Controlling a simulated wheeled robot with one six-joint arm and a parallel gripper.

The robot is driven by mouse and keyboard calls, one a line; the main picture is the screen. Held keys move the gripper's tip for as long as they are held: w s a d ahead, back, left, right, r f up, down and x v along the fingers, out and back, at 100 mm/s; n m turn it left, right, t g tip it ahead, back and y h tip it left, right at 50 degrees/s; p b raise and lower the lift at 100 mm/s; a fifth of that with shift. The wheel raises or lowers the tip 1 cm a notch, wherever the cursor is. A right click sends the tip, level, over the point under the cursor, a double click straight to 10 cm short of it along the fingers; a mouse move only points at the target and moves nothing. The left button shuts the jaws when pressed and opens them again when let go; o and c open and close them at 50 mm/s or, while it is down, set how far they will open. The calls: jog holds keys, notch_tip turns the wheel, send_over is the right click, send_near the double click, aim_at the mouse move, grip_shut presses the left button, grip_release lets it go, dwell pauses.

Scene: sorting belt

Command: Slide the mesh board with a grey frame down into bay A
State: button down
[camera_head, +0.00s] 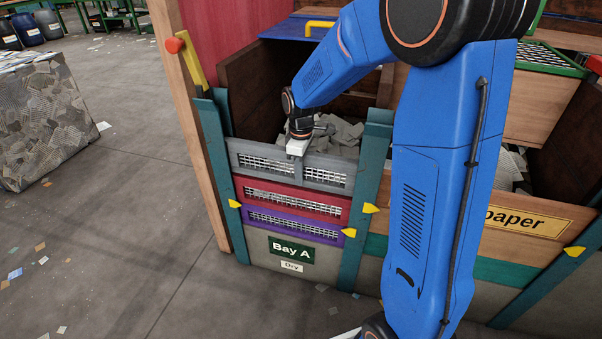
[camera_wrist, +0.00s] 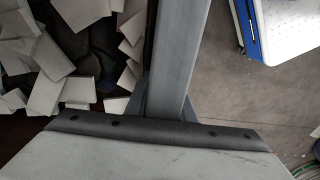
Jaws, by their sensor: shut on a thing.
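The mesh board with a grey frame (camera_head: 317,170) stands upright across the front of bay A, between two teal posts (camera_head: 370,165). Its lower edge is at or very close to the top of a red-framed mesh board (camera_head: 300,203); I cannot tell if they touch. A purple-framed mesh board (camera_head: 290,226) is below the red one. In the wrist view the grey frame's top bar (camera_wrist: 178,55) runs up from the gripper (camera_wrist: 155,130). The sign "Bay A" (camera_head: 291,250) is below the boards.
Grey-white scrap (camera_head: 340,132) lies in the bay behind the boards. Yellow tabs (camera_head: 370,208) stick out at the posts. A bay marked "paper" (camera_head: 515,220) is on the right, partly behind my arm. A scrap bale (camera_head: 40,120) stands left; the floor (camera_head: 130,230) before it is open.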

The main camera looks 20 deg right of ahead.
jog(key=shift+f, duration=0.25)
jog(key=shift+f, duration=0.35)
jog(key=c, duration=1.4)
grip_release()
jog(key=shift+c, duration=0.2)
notch_tip(320, 180, up, 17)
jog(key=shift+r, duration=0.2)
jog(key=s+d+r+m+t, duration=0.25)
jog(key=s+m, duration=0.25)
jog(key=s, duration=1.1)
jog(key=s+d+f+m+t, duration=0.1)
jog(key=s+f+m, duration=0.1)
jog(key=s, duration=0.5)
jog(key=s+f+m+t, duration=0.1)
jog(key=s+f+m, duration=0.1)
jog(key=s, duration=0.6)
jog(key=shift+s+d+f+m, duration=0.15)
jog(key=shift+d+f+m, duration=0.25)
jog(key=shift+m, duration=0.5)
